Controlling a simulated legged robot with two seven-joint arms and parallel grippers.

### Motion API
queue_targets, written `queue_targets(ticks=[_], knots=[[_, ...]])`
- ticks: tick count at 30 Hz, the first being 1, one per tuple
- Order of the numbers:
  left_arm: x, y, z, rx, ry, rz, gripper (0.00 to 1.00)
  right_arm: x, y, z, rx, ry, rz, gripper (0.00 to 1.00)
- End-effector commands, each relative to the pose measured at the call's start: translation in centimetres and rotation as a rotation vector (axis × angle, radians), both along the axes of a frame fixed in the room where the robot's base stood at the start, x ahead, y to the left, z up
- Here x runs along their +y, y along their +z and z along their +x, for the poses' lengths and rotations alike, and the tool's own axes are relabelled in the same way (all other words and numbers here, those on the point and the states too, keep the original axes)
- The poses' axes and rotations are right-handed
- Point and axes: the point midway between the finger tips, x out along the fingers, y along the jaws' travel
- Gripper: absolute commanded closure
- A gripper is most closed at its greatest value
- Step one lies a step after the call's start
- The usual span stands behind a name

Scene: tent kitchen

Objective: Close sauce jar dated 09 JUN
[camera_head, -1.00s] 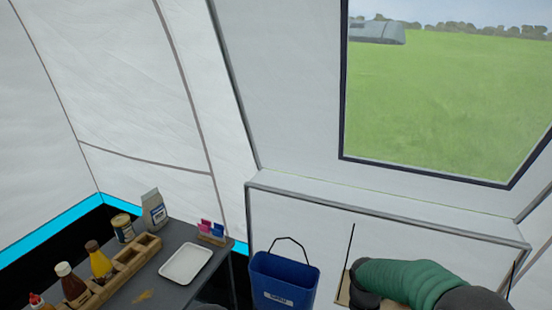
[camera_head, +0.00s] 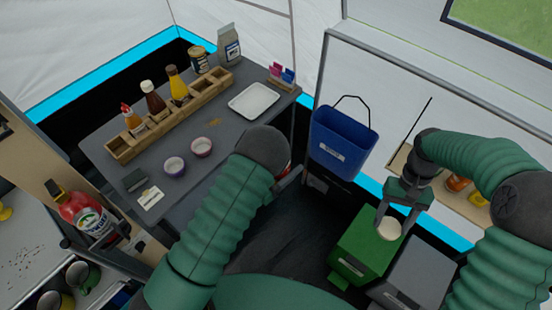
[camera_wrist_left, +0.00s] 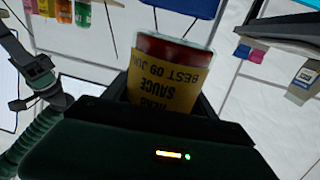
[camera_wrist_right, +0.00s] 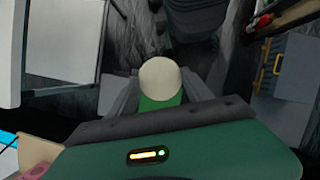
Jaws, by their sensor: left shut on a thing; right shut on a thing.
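A sauce jar (camera_wrist_left: 170,80) with red contents and a yellow label reading SAUCE and BEST 09 JUN is between the fingers of my left gripper in the left wrist view. The label text appears upside down there, and the jar's mouth is hidden. In the head view my left gripper (camera_head: 288,182) is mostly behind my left forearm, which hides most of the jar. My right gripper (camera_head: 392,220) is shut on a round cream lid (camera_head: 389,230), held right of the left gripper and apart from it. The lid also shows in the right wrist view (camera_wrist_right: 160,78).
A dark table (camera_head: 215,125) at left holds bottles in a wooden rack (camera_head: 165,122), a white tray (camera_head: 253,101) and two small bowls. A blue bucket (camera_head: 342,140) hangs at the back. A green bin (camera_head: 364,246) and a grey bin (camera_head: 418,275) stand low. A shelf with jars (camera_head: 458,183) is at right.

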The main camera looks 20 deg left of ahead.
Motion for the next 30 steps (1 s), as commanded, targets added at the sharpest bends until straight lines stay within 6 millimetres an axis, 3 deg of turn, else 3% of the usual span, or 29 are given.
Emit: queue_targets(ticks=[15,21,30], knots=[[-6.9,-1.9,0.7,-0.003,-0.497,0.001,1.00,0.0,0.0,0.0,0.000,0.000,0.000,0.79],[-8.1,-2.2,0.8,-0.001,-0.579,-0.001,1.00,0.0,0.0,0.0,0.000,0.000,0.000,0.79],[-8.2,-2.2,0.8,0.000,-0.589,0.000,1.00,0.0,0.0,0.0,0.000,0.000,0.000,0.79]])
